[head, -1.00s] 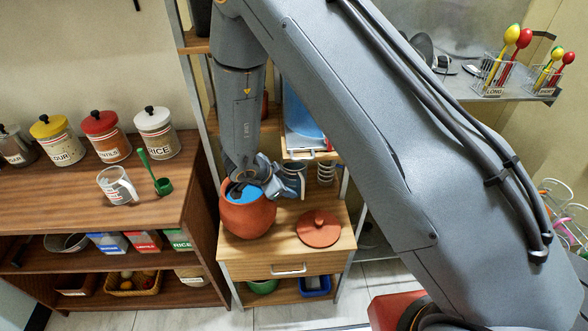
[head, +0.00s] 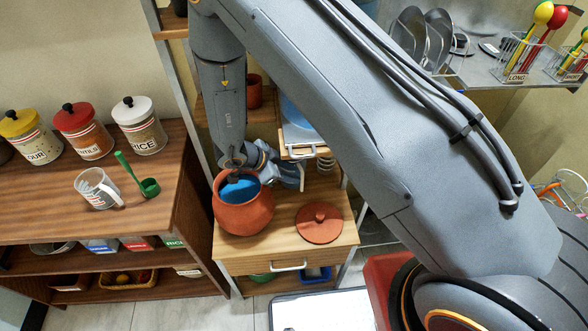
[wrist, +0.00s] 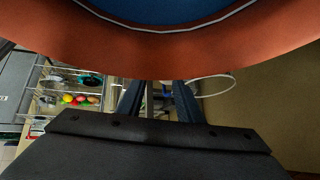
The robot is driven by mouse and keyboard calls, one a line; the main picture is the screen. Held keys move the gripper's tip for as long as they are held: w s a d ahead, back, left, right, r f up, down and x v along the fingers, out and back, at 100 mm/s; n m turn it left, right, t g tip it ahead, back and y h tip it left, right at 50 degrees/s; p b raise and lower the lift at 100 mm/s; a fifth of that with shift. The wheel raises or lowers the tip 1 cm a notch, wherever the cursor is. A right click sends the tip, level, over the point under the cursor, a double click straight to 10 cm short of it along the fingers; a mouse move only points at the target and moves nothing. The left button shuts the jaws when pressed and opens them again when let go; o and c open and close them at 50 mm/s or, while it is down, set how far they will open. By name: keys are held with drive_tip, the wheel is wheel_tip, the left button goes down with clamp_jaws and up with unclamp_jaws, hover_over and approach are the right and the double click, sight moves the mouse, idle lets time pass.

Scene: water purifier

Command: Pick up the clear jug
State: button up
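A clear jug (head: 97,188) with a handle and markings on its side stands upright on the wooden counter at the left in the head view. My gripper (head: 291,173) is well to its right, low behind the orange clay pot (head: 243,212), and does not touch the jug. In the wrist view my gripper's two dark fingers (wrist: 158,100) stand apart, with a gap between them. A thin pale loop (wrist: 212,86) shows beside the right finger; I cannot tell what it belongs to.
The pot, blue inside, stands close to my wrist on a small wooden stand. Its orange lid (head: 319,223) lies to its right. A green scoop (head: 148,184) is beside the jug, with several lidded canisters (head: 84,131) behind. Spoon holders (head: 515,55) stand at the upper right.

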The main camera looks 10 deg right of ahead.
sight(295, 170)
drive_tip(key=b+x, duration=0.4)
drive_tip(key=x, duration=0.1)
drive_tip(key=shift+a+f, duration=0.1)
drive_tip(key=shift+f, duration=0.3)
drive_tip(key=shift+c, duration=0.2)
clamp_jaws()
drive_tip(key=shift+w+r, duration=0.1)
idle(1.0)
